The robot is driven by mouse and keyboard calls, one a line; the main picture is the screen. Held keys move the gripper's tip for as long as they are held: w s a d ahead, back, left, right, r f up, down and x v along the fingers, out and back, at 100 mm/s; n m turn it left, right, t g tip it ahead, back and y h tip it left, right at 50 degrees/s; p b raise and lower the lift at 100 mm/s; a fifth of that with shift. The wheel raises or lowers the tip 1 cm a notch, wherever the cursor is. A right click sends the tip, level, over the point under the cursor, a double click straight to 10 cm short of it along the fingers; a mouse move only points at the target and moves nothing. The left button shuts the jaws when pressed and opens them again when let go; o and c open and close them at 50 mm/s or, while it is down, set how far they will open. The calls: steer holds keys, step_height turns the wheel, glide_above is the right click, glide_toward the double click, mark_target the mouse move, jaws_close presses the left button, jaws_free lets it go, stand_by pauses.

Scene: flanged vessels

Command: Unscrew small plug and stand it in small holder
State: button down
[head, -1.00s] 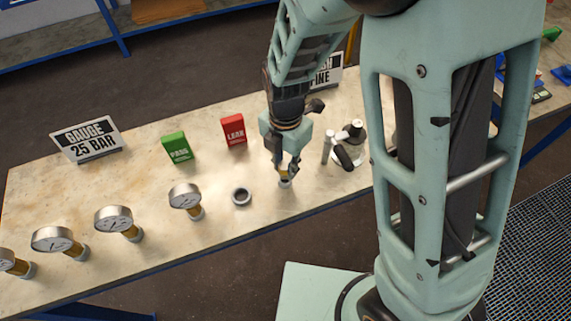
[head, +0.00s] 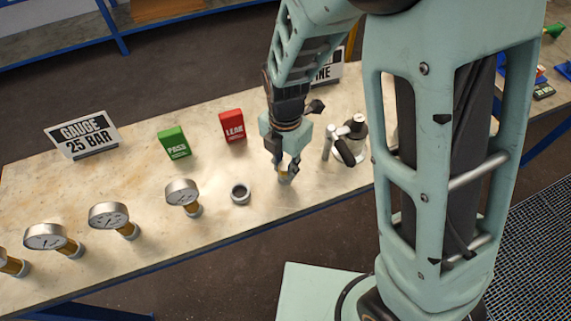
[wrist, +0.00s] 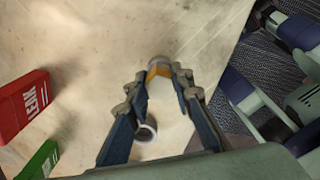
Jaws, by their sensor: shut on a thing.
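My gripper (head: 285,172) is at the front part of the pale bench, pointing down. It is shut on a small brass-coloured piece, which I take as the small plug (wrist: 158,70). A grey round part (wrist: 158,59) shows at the far end of the brass in the wrist view. In the head view the grey part sits low at the bench top; I cannot tell whether the plug is seated in it or apart. An empty grey ring-shaped holder (head: 240,193) stands just left of my gripper; it also shows in the wrist view (wrist: 145,132).
Several gauges with brass stems, such as one (head: 182,193), stand in a row to the left. A green PASS block (head: 174,144), a red LEAK block (head: 232,126) and a GAUGE 25 BAR sign (head: 83,136) stand behind. A metal fitting with a black handle (head: 347,143) is close right.

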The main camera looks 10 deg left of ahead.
steer(key=shift+f, duration=0.25)
steer(key=c, duration=1.6)
jaws_free()
steer(key=shift+r, duration=0.15)
